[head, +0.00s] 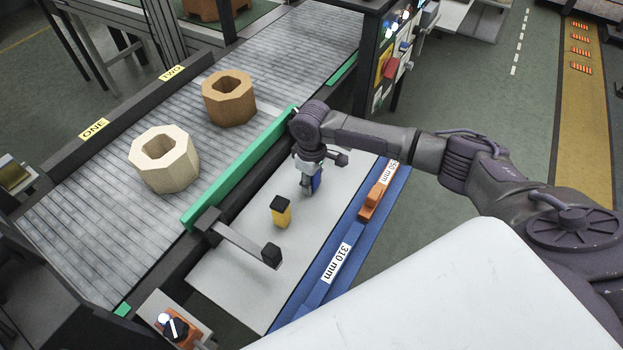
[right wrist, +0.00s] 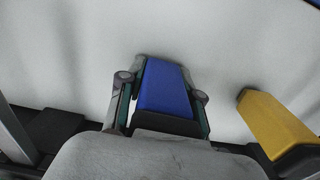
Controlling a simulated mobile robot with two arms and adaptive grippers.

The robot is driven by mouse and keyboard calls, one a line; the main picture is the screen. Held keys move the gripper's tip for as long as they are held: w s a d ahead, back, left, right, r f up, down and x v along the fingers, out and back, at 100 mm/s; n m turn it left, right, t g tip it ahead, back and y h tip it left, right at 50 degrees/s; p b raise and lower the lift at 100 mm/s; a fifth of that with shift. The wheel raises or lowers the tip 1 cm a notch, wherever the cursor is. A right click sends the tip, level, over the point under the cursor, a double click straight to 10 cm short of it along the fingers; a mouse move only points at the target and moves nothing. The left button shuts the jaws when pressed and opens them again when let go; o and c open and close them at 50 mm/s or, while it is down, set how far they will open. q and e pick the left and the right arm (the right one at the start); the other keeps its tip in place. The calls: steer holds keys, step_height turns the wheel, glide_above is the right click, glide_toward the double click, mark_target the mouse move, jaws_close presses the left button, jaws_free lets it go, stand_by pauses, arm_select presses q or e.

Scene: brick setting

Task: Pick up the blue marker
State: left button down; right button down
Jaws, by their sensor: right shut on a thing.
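The blue marker (head: 315,181) stands on the light grey shelf (head: 228,275) beside the conveyor. In the right wrist view the blue marker (right wrist: 166,88) sits between the two fingers of my right gripper (right wrist: 160,95), which is shut on it. In the head view my right gripper (head: 309,180) reaches down over the marker and hides part of it. I cannot tell whether the marker touches the shelf. My left gripper is not in view.
A yellow marker with a black cap (head: 281,212) stands close by on the shelf, also in the right wrist view (right wrist: 275,122). A black-ended bar (head: 240,240) juts over the shelf. A green rail (head: 240,168) borders the conveyor (head: 100,205), which carries cream (head: 164,160) and brown (head: 229,98) octagonal blocks.

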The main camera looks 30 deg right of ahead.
steer(key=shift+r, duration=0.1)
step_height(320, 180, up, 4)
steer(key=shift+w+f+b, duration=0.1)
steer(key=shift+b, duration=0.25)
steer(key=s+d+r+b, duration=0.1)
steer(key=s+d+r, duration=0.5)
steer(key=s, duration=0.4)
steer(key=shift+r, duration=0.5)
steer(key=shift+d, duration=0.1)
